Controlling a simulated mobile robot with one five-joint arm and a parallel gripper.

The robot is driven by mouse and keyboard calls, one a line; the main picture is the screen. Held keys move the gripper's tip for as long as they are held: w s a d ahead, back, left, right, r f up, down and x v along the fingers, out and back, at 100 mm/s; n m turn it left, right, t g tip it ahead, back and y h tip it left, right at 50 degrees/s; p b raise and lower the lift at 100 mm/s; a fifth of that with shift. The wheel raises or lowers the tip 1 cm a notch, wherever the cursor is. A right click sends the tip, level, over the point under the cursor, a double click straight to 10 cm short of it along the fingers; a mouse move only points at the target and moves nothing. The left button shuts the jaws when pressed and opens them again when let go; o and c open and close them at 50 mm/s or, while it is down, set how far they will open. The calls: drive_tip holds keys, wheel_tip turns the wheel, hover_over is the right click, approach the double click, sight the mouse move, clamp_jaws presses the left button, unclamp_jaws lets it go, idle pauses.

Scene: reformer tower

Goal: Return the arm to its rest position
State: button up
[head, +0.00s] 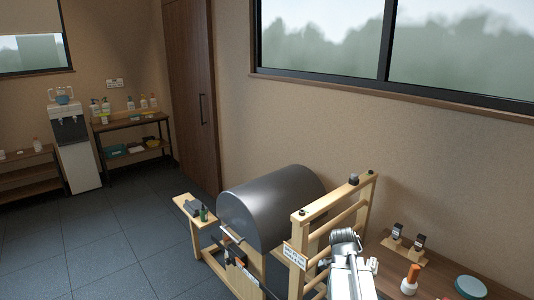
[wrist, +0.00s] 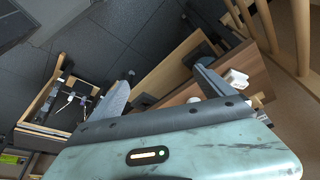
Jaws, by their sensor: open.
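My gripper (wrist: 163,75) fills the lower part of the wrist view, with its pale teal body nearest the camera. Its two grey fingers stand well apart, and nothing is held between them. Wooden boards and dark floor show beyond the fingers. In the head view my grey arm (head: 350,270) stands at the bottom, right of centre. It appears in front of the right part of the wooden tower frame (head: 338,203). I cannot make out the fingers there, nor whether the arm touches the frame.
A big dark barrel (head: 262,208) lies left of the frame. A small wooden side shelf (head: 185,208) adjoins it. At right, a wooden top (head: 440,278) carries dark bottles, an orange-handled item (head: 411,279) and a teal disc (head: 470,286). Floor (head: 110,240) at left is clear.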

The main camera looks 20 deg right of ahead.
drive_tip(key=w+a+n+y, duration=0.2)
drive_tip(key=a+n, duration=0.8)
drive_tip(key=a, duration=0.7)
drive_tip(key=w+a+n+y+p, duration=0.1)
drive_tip(key=w+a+n, duration=0.4)
drive_tip(key=a+n, duration=0.5)
drive_tip(key=a, duration=0.7)
drive_tip(key=shift+n+t+y, duration=0.3)
drive_tip(key=shift+t+y, duration=0.1)
